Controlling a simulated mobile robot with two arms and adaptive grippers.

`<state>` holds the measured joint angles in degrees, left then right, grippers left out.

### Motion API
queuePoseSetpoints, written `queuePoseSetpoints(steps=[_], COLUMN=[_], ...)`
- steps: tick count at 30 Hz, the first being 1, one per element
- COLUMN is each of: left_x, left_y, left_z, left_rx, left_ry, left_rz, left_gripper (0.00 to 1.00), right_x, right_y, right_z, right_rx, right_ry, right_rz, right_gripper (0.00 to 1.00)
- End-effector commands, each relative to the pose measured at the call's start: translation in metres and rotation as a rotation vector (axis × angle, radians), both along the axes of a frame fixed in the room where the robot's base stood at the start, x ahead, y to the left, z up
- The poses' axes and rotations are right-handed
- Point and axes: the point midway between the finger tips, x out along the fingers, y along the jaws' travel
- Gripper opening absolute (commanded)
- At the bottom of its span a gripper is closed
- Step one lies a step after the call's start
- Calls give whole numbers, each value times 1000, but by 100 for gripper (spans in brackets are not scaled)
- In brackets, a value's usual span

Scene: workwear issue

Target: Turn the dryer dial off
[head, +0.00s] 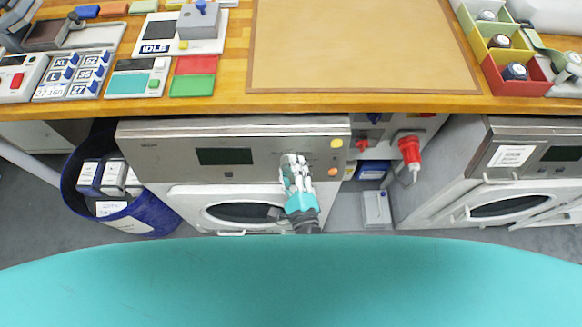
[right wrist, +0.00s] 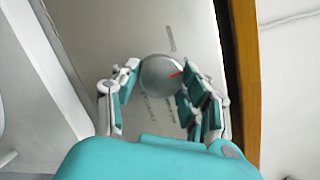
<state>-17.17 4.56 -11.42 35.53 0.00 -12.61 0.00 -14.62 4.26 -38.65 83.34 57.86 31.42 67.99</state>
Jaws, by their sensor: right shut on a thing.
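The dryer (head: 180,145) stands under the wooden counter, with a dark display and a round door in its front. Its dial is hidden behind my right gripper (head: 292,162) in the head view. In the right wrist view the dial (right wrist: 160,76) is a round grey knob with a red pointer mark towards its right edge. Printed labels on the panel around it are too small and blurred to read. My left gripper is in neither view.
A second machine (head: 470,180) stands at the right. Between the machines are a red plug (head: 410,150) and a grey box (head: 376,208). A blue bin (head: 140,215) with boxes stands at the left. The counter edge (head: 230,103) overhangs the dryer panel.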

Motion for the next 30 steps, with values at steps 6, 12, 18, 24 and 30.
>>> queuePoseSetpoints(steps=[6,12,18,24,30], left_x=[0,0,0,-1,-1], left_y=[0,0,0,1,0], left_z=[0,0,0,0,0], left_rx=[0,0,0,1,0], left_ry=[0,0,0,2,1], left_rz=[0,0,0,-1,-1], left_gripper=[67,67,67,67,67], right_x=[0,0,0,-11,-49], right_y=[0,0,0,-2,-11], right_z=[-1,-1,0,0,3], right_rx=[0,1,1,1,0], right_ry=[1,2,0,2,5], right_rz=[0,0,0,1,1], right_gripper=[12,67,67,67,67])
